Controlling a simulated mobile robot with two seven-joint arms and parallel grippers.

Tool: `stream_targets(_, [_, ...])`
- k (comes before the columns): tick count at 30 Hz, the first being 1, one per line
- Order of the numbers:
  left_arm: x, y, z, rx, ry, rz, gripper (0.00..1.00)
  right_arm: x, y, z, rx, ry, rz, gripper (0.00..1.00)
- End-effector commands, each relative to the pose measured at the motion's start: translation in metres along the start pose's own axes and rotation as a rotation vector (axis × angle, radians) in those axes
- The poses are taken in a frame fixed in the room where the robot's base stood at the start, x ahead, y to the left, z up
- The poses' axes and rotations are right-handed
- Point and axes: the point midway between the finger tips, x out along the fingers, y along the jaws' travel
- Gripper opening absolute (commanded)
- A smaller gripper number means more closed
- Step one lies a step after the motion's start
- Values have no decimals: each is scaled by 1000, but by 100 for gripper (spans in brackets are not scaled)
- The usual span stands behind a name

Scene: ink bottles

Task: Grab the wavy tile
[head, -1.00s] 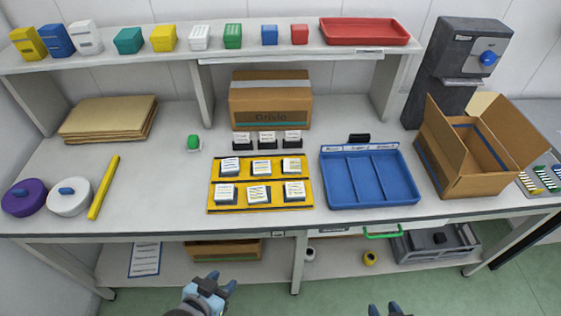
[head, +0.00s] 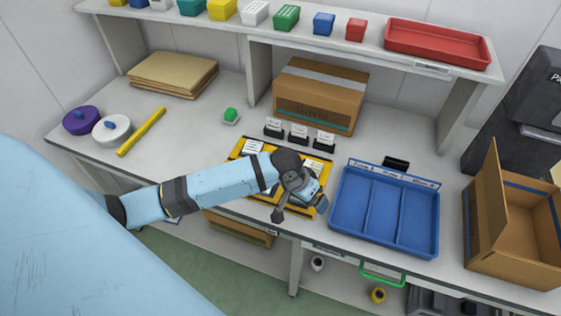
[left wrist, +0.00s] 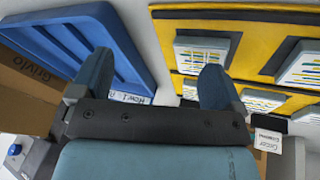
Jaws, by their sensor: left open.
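The yellow mat (head: 240,152) lies on the table with white-faced tiles in dark holders; my left arm hides much of it in the head view. Two tiles show past the arm, one at the back left (head: 253,147) and one at the back right (head: 318,166). In the left wrist view, tiles with coloured line marks show, one near the top middle (left wrist: 203,50) and one at the right (left wrist: 302,65). I cannot tell which is wavy. My left gripper (head: 303,200) is open over the mat's right part; its spread fingers (left wrist: 157,68) hold nothing. My right gripper is out of view.
The blue three-part tray (head: 385,212) sits right of the mat, close to my left gripper. An open cardboard box (head: 515,225) stands farther right. Small card stands (head: 298,133) and a closed box (head: 318,90) are behind the mat. A shelf (head: 300,35) runs above.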

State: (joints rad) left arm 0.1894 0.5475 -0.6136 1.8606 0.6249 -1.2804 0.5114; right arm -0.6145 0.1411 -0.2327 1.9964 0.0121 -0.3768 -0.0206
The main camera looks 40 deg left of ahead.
Motion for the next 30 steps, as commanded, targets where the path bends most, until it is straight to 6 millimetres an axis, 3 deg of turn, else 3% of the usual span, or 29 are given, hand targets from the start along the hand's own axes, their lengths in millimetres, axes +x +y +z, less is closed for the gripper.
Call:
stream_targets(3, [-20,-40,-35,-71,-85,-87,94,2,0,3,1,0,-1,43])
stream_targets(9, [-70,-106,-78,-252,-208,-235,94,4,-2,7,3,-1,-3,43])
stream_targets(12, [-92,-130,-92,-331,-236,-281,94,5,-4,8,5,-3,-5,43])
stream_targets(16, [-107,-147,-101,-395,-252,-310,94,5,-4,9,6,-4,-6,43])
stream_targets(20, [-101,-154,-100,-414,-259,-316,94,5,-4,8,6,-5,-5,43])
stream_targets(30, [-44,-168,-82,-413,-257,-315,94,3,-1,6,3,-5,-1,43])
